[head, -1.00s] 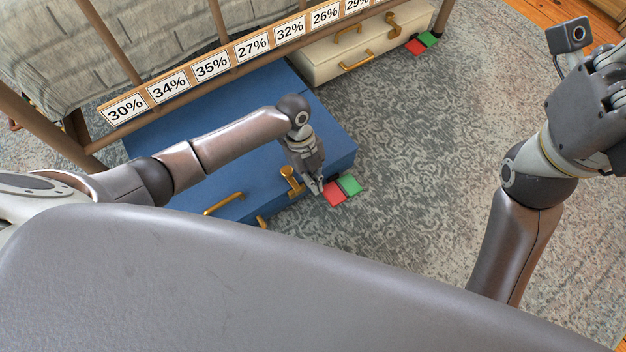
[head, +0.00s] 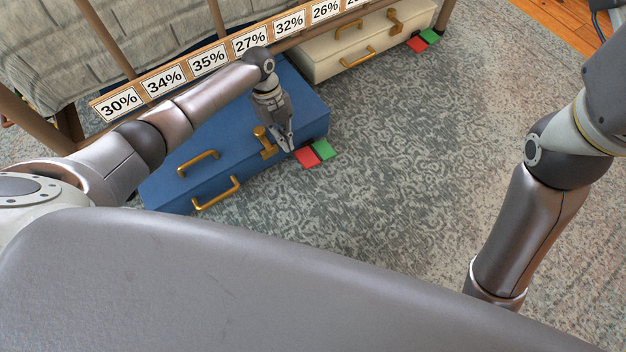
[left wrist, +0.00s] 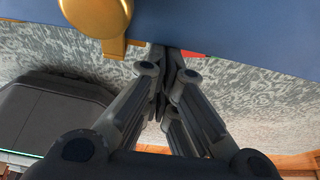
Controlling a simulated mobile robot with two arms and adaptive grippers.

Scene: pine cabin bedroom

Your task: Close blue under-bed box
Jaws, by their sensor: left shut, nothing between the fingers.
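The blue under-bed box (head: 225,155) lies on the rug, partly under the bed frame, with its handled front facing out. It has gold handles (head: 217,193) and a gold latch (head: 265,142). My left gripper (head: 287,145) is shut and empty, pointing down at the box's front edge beside the latch. In the left wrist view, the shut fingertips (left wrist: 165,52) are close to the blue front (left wrist: 225,30), near the round gold latch (left wrist: 95,15); contact is hard to tell. My right arm is at the right edge, its fingers outside the picture.
A red tab (head: 306,157) and a green tab (head: 323,149) are at the box's front corner. A cream box (head: 365,45) stands beyond, under the bed. A rail with percentage labels (head: 208,61) runs above. The rug (head: 420,150) on the right is clear.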

